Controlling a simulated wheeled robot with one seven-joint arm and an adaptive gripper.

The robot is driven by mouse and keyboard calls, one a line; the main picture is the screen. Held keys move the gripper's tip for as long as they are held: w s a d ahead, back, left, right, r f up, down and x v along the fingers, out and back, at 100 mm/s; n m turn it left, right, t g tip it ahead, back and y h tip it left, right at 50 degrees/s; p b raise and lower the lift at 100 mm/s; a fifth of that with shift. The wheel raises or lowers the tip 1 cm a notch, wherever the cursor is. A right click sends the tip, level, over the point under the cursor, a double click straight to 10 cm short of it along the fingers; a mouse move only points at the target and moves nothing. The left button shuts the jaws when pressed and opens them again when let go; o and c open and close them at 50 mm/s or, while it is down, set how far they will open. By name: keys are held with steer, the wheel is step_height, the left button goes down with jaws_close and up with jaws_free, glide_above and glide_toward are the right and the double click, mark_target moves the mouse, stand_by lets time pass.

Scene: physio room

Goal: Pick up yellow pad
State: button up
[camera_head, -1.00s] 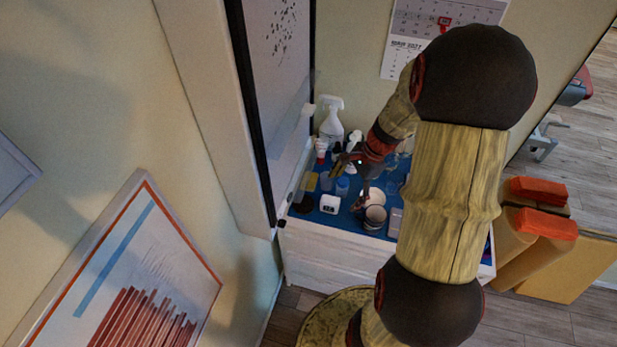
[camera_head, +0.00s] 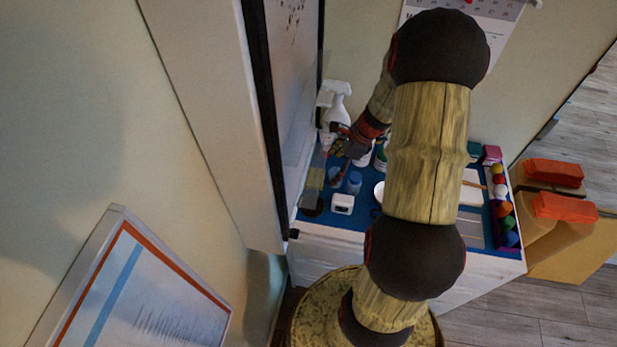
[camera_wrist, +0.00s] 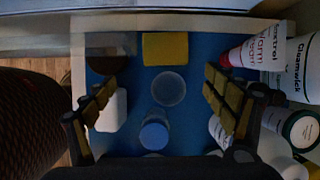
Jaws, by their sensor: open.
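The yellow pad (camera_wrist: 165,48) lies flat on the blue table top, at the upper middle of the wrist view. In the head view my gripper (camera_head: 341,156) is above the left part of the table, just right of the pad. The pad is beyond the fingertips in the wrist view, not between them.
A clear cup (camera_wrist: 168,89) and a blue-capped jar (camera_wrist: 154,134) stand between the fingers. A white box (camera_wrist: 112,110) is by the left finger. A warm cream tube (camera_wrist: 255,52) and Gleamwick bottle (camera_wrist: 300,70) are at right. A dark round thing (camera_wrist: 108,65) lies left of the pad.

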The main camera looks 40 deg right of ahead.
steer(key=shift+w+f, duration=0.5)
steer(key=shift+f, duration=0.2)
steer(key=shift+b+x, duration=0.5)
steer(key=shift+x, duration=0.3)
steer(key=shift+b+x, duration=1.15)
steer(key=shift+x, duration=1.65)
steer(key=shift+w+d, duration=0.1)
steer(key=shift+d, duration=0.05)
steer(key=shift+c, duration=0.8)
steer(key=c, duration=0.9)
